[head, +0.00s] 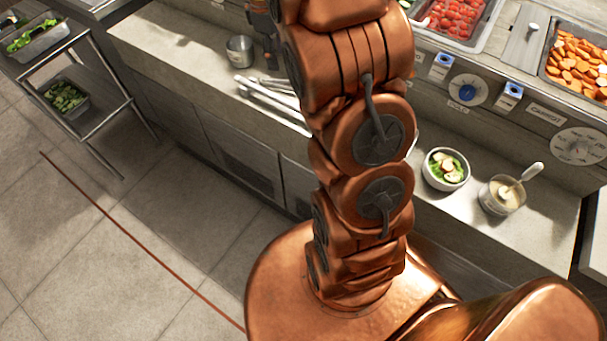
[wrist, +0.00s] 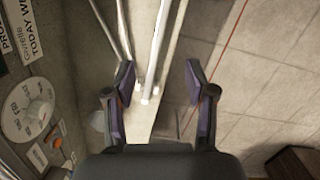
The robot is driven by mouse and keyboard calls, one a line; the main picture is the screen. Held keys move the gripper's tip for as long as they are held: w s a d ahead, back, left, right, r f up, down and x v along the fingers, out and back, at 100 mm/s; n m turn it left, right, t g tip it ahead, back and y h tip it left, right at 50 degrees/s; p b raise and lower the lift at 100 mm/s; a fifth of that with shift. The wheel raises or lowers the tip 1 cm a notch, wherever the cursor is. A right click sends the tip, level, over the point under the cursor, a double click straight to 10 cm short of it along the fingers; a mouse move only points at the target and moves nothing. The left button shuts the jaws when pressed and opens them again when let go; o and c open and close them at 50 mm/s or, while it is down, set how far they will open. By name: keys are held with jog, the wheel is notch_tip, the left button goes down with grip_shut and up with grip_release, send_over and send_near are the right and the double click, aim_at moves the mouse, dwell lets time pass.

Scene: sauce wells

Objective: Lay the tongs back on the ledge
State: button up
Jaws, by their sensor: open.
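The metal tongs (head: 268,95) lie on the pale ledge (head: 165,45), partly hidden behind my arm in the head view. In the wrist view the tongs (wrist: 155,50) show as long thin metal arms, with their near ends between my fingers in the picture. My gripper (wrist: 158,78) is open, its two purple-padded fingers apart on either side of those ends. I see no finger closed on the tongs. The gap in height is hard to judge. In the head view my gripper (head: 268,58) is mostly hidden by my arm, above the ledge.
A metal cup (head: 240,51) stands on the ledge near the tongs. A bowl of salad (head: 445,169) and a sauce cup with a spoon (head: 502,194) stand farther right. Food pans (head: 577,62) line the counter behind. Tiled floor (wrist: 245,85) lies beyond the ledge's front edge.

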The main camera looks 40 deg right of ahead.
jog(key=s+a+m, duration=0.2)
jog(key=s+a, duration=0.3)
jog(key=s, duration=0.5)
jog(key=s+a+r+m, duration=0.1)
jog(key=s+a+m, duration=0.1)
jog(key=s+a, duration=0.4)
jog(key=s+a+r+m+y, duration=0.1)
jog(key=s+a, duration=0.4)
jog(key=s, duration=1.1)
jog(key=shift+a+m+g, duration=0.2)
jog(key=shift+m+g, duration=0.1)
jog(key=shift+m, duration=0.6)
